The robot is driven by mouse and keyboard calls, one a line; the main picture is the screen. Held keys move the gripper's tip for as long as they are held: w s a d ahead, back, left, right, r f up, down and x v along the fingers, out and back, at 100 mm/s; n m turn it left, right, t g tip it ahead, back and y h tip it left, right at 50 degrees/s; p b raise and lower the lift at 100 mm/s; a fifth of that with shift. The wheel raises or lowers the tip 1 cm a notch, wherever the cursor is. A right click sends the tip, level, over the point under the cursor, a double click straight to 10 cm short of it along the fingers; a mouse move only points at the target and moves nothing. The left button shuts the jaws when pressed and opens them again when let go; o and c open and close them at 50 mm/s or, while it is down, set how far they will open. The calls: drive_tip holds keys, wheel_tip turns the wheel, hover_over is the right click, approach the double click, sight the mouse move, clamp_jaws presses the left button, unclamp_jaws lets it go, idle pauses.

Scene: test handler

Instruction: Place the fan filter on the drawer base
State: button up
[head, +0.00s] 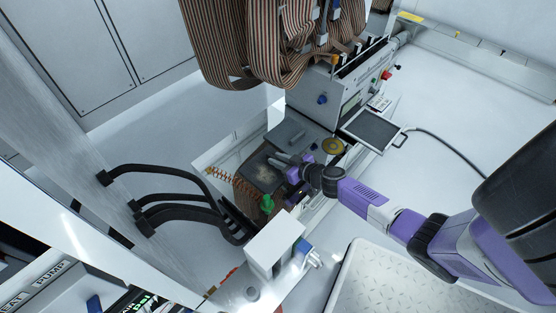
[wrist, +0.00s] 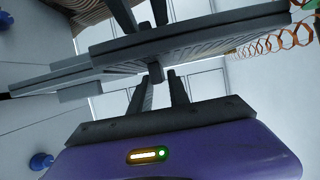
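My gripper (head: 283,160) is at the end of the purple arm, low over the opened front of the machine. In the wrist view its dark fingers (wrist: 160,92) run up to a flat dark grey plate, which may be the fan filter (wrist: 210,38). The plate crosses in front of the fingers and hides part of them. A small knob (wrist: 155,72) on its lower edge sits between the fingers; I cannot tell whether they clamp anything. In the head view a dark square surface (head: 258,176), possibly the drawer base, lies just left of the gripper.
Striped ribbon cables (head: 265,45) hang above. An orange coiled cord (head: 230,182) and a green knob (head: 267,203) lie near the gripper. A white box (head: 274,243) stands in front. A dark-screened panel (head: 372,130) sticks out to the right. Black hoses (head: 180,212) run at left.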

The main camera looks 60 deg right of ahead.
drive_tip(key=shift+o, duration=0.6)
drive_tip(key=shift+r, duration=0.15)
drive_tip(key=shift+s+r+p, duration=0.1)
drive_tip(key=shift+p, duration=0.2)
drive_tip(key=shift+p+v, duration=0.6)
drive_tip(key=shift+v, duration=0.55)
drive_tip(key=p+v, duration=0.2)
drive_tip(key=v, duration=0.6)
drive_tip(key=shift+s+d+r+p, duration=0.1)
drive_tip(key=shift+p, duration=0.2)
drive_tip(key=shift+s+a+r, duration=0.2)
drive_tip(key=shift+s+a, duration=0.05)
drive_tip(key=shift+s, duration=0.3)
drive_tip(key=shift+a, duration=0.1)
